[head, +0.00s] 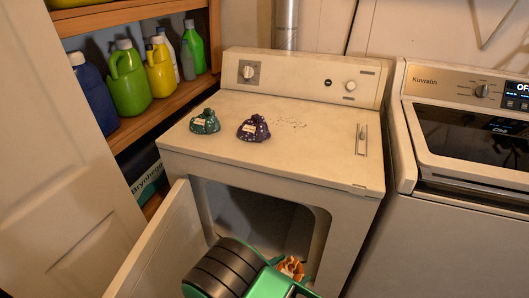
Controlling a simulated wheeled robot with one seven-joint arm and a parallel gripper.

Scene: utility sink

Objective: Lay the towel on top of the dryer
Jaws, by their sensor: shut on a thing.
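The dryer (283,165) is the older off-white machine in the middle, with its front door open and a dark drum opening. Two small crumpled cloth bundles lie on its top, a green one (205,122) at the left and a purple patterned one (253,128) beside it. My gripper (284,279) is at the bottom of the picture, low in front of the dryer opening. It is shut on an orange and white crumpled cloth (292,267), seemingly a towel. My arm and the gripper body hide much of this cloth and the fingertips.
The open dryer door (160,250) juts out at the lower left. A wooden shelf (165,105) with several bottles stands at the left. A washer (465,130) stands at the right. The right and front parts of the dryer top are clear.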

